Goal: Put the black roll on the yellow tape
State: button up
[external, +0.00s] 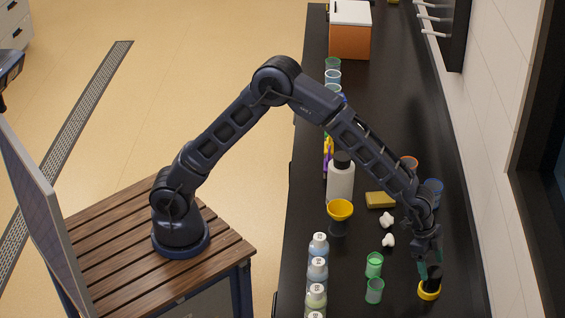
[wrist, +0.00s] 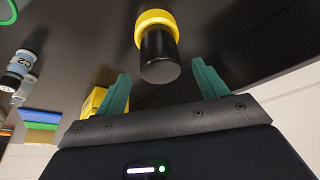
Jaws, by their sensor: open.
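The yellow tape (external: 429,291) lies flat on the dark counter at the lower right; it also shows as a yellow ring in the wrist view (wrist: 157,18). The black roll (wrist: 159,56) stands upright on the yellow tape, its free end toward my wrist camera. In the external view the black roll is partly hidden by my gripper (external: 430,264). My gripper is open, its two green fingers (wrist: 160,82) on either side of the roll's free end with visible gaps. Nothing is held.
Green cups (external: 374,265), white lumps (external: 387,220) and a yellow sponge (external: 380,200) lie left of and behind the gripper. Farther left stand a yellow bowl (external: 340,209), a white bottle (external: 340,182) and several capped bottles (external: 317,270). The wall (external: 470,170) is close on the right.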

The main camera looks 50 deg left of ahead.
jog(key=v, duration=0.5)
jog(key=shift+a+r, duration=0.2)
jog(key=shift+r, duration=0.15)
